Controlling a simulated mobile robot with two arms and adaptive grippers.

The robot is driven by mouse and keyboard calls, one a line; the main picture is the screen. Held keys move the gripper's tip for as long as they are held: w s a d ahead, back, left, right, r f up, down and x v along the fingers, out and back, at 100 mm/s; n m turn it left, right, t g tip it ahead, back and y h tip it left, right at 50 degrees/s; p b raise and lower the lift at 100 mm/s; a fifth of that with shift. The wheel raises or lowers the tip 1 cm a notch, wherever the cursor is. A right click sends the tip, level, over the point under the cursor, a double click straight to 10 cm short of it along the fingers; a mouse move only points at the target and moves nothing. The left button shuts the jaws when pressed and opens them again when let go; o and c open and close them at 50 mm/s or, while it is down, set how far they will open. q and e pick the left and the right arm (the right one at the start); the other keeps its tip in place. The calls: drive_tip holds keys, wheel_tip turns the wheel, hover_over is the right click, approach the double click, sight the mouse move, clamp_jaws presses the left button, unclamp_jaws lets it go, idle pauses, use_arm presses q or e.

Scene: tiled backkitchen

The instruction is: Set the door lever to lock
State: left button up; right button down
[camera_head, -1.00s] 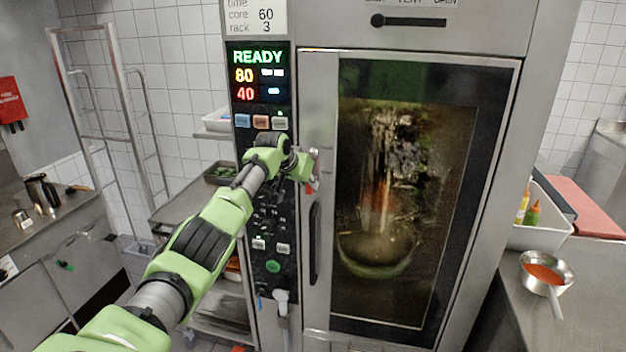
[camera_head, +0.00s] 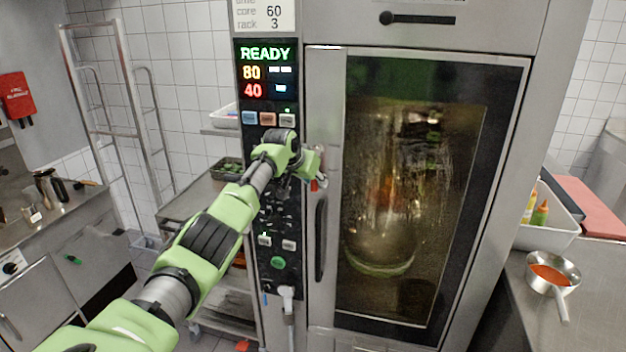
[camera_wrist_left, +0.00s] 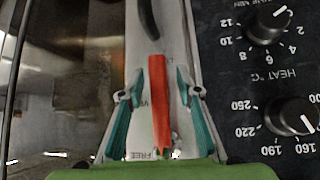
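The door lever (camera_wrist_left: 158,95) is a red bar on the pale strip of the oven door's edge. In the head view only a small red part of the lever (camera_head: 314,185) shows, just below my gripper. My left gripper (camera_wrist_left: 160,112) has its teal fingers on either side of the lever, with gaps visible, so it is open around it. It is in front of the door edge in the head view (camera_head: 314,168). A label reading FREE is by the lever's near end; another label near its far end is partly hidden. My right gripper is out of view.
The black door handle (camera_head: 320,240) is just below the lever. The control panel with knobs (camera_wrist_left: 292,118) is beside it. The glass oven door (camera_head: 415,190) is shut. A counter at right holds a saucepan (camera_head: 552,272) and a white bin (camera_head: 548,232).

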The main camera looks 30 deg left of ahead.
use_arm(q)
drive_tip(key=shift+r, duration=0.1)
drive_tip(key=a+v, duration=0.1)
drive_tip(key=v, duration=1)
drive_tip(key=shift+s+d+r, duration=0.3)
drive_tip(key=shift+d, duration=0.15)
